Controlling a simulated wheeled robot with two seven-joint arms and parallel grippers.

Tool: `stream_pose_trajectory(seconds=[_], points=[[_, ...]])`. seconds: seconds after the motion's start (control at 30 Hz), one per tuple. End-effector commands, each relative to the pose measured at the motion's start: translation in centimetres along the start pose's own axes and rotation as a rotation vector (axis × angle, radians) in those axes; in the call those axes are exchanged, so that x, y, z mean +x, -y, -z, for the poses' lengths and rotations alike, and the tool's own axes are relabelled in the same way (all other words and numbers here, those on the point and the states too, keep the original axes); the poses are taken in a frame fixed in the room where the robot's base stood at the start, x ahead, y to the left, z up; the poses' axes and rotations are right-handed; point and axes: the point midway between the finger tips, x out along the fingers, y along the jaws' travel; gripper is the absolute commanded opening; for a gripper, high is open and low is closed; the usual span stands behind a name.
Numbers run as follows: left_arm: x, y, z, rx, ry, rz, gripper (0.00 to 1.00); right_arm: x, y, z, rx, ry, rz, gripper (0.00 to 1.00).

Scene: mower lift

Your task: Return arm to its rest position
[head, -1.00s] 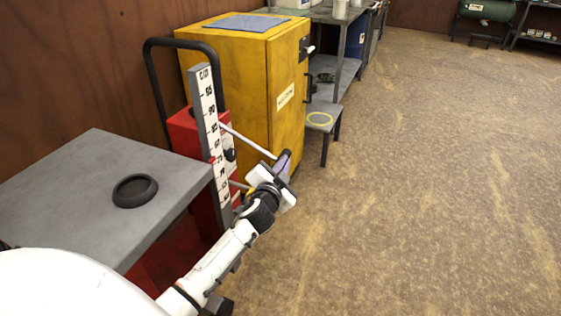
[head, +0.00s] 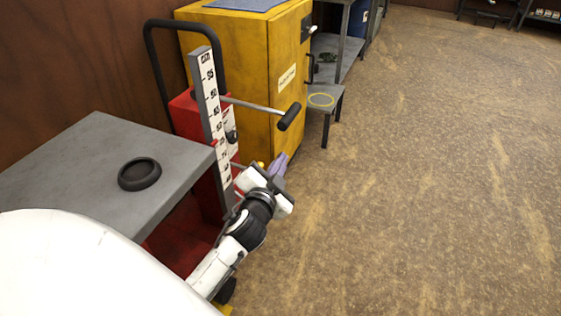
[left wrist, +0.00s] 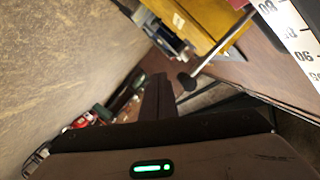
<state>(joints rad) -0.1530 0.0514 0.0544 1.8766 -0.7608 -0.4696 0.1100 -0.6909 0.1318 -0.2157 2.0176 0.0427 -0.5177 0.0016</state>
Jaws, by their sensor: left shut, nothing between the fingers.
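My left gripper (head: 277,166) is shut and empty in the head view, low in front of the red lift unit (head: 186,112). It is below and apart from the black-gripped end of the lever (head: 289,117), which sticks out to the right past the upright scale (head: 212,125). In the left wrist view my shut fingers (left wrist: 157,97) point up the picture, with the lever's black end (left wrist: 187,81) beyond them to the right. The scale also shows there at the upper right (left wrist: 290,35). My right gripper is in neither view.
The grey lift table (head: 70,165) with a black ring (head: 139,174) on it is at the left. A yellow cabinet (head: 250,50) stands behind the lever. The brown floor at the right is clear.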

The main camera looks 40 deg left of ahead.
Motion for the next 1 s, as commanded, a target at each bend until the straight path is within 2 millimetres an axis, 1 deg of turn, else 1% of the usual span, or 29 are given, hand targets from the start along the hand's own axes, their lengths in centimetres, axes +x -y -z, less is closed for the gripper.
stream_pose_trajectory(seconds=[0.57, 0.67, 0.77, 0.83, 0.87, 0.9, 0.97, 1.0], points=[[0.0, 0.0, 0.0, 0.000, -0.001, 0.000, 0.00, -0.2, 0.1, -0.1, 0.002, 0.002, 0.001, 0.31], [-0.5, -0.8, -0.4, -0.009, 0.007, -0.027, 0.00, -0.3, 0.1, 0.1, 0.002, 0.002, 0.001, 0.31], [-2.6, -3.6, -1.7, -0.048, 0.037, -0.118, 0.00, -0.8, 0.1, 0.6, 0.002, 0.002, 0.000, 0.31], [-5.2, -6.6, -3.1, -0.095, 0.073, -0.218, 0.00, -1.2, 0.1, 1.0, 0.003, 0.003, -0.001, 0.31], [-6.5, -8.0, -3.8, -0.120, 0.092, -0.266, 0.00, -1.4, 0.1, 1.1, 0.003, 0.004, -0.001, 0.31], [-8.6, -9.9, -4.7, -0.157, 0.121, -0.332, 0.00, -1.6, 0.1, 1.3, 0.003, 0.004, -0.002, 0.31], [-11.8, -12.5, -5.9, -0.210, 0.167, -0.427, 0.00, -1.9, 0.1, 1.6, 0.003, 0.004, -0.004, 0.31], [-13.9, -14.0, -6.5, -0.246, 0.197, -0.485, 0.00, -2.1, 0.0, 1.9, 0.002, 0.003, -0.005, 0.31]])
